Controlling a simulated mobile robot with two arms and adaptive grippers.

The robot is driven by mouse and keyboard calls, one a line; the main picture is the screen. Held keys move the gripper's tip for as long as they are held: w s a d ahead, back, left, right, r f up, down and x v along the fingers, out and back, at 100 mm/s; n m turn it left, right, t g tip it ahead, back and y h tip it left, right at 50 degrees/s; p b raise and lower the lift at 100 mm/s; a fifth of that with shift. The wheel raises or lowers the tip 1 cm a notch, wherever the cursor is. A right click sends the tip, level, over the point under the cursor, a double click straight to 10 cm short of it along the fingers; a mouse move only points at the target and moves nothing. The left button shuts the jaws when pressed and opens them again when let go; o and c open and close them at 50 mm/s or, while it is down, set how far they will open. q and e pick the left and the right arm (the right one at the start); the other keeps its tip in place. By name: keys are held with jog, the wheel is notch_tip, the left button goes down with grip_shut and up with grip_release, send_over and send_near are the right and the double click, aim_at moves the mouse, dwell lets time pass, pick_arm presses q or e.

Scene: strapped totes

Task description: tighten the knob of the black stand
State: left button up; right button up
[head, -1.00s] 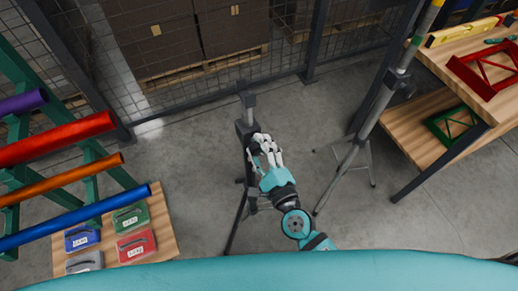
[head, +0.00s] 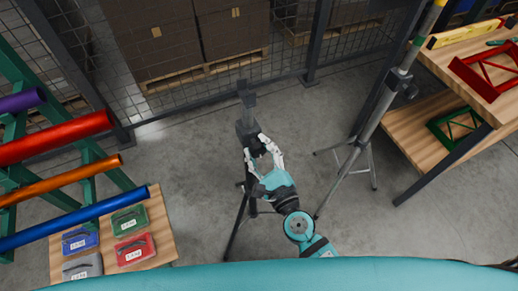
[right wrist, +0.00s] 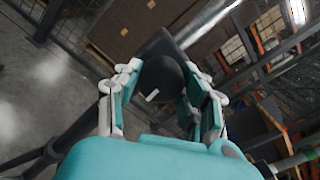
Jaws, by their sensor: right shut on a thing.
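The black stand (head: 247,128) stands upright on its tripod legs in the middle of the head view. Its knob is a dark round piece (right wrist: 161,78) with a small white mark, seen between the fingers in the right wrist view. My right gripper (head: 264,152) reaches the upper part of the stand from below right, its fingers closed on the knob from two sides. In the right wrist view the gripper (right wrist: 162,92) has a white and teal finger on each side of the knob. The gripper largely hides the knob in the head view. My left gripper is not in view.
A grey tripod stand (head: 373,117) is close on the right. A wooden workbench (head: 468,70) with red and green frames is at far right. A rack with coloured tubes (head: 65,137) and a board with several small cases (head: 134,248) are at left. A mesh fence runs behind.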

jog(key=shift+f, duration=0.1)
jog(key=o, duration=1.2)
jog(key=v, duration=1.2)
